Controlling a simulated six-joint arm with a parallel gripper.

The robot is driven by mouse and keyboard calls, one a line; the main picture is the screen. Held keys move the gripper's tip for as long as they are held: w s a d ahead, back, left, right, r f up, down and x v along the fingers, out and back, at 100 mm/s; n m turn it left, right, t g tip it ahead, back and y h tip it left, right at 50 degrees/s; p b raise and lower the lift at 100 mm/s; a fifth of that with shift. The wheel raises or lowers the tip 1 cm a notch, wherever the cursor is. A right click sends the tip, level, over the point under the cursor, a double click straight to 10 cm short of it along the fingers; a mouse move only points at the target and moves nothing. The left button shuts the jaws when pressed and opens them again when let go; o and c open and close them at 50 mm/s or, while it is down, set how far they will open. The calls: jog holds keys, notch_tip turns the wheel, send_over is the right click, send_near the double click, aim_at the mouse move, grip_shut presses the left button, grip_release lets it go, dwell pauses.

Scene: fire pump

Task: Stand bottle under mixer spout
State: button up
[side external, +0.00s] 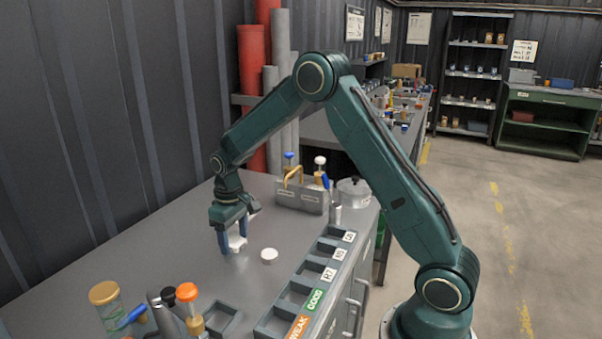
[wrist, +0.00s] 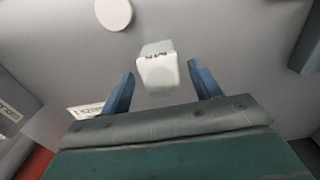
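A small white bottle (side external: 237,242) stands on the grey bench below my gripper (side external: 233,246). In the wrist view the bottle (wrist: 157,72) has dark lettering on it and lies between and just beyond the blue fingertips of my gripper (wrist: 160,70). My gripper points down and looks open. A white disc (side external: 269,256) lies flat on the bench to the right of the bottle. I cannot tell which fitting is the mixer spout.
A row of labelled trays (side external: 297,292) runs along the bench's right edge. A jar with a tan lid (side external: 106,300) and an orange-topped fitting (side external: 189,304) stand at the front left. A grey rack (side external: 301,198) and a lidded pot (side external: 353,192) stand behind. The bench's left-middle is clear.

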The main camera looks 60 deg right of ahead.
jog(key=shift+r, duration=0.1)
notch_tip(320, 180, up, 12)
dwell(0.9)
jog(key=shift+r, duration=0.15)
dwell(0.3)
jog(key=s+a+r+t, duration=0.1)
jog(key=s+a+r, duration=0.1)
jog(key=s, duration=0.7)
jog(key=s+a+r+t, duration=0.2)
jog(key=s+a+r, duration=0.1)
jog(key=s, duration=0.6)
jog(key=s+a+r+t, duration=0.2)
jog(key=s+r, duration=0.1)
jog(key=s, duration=0.7)
jog(key=shift+a+r, duration=0.25)
jog(key=shift+a, duration=0.15)
jog(key=shift+o, duration=0.5)
jog(key=shift+s+a+f+t, duration=0.1)
jog(key=shift+s+f+t, duration=0.25)
jog(key=shift+s, duration=0.45)
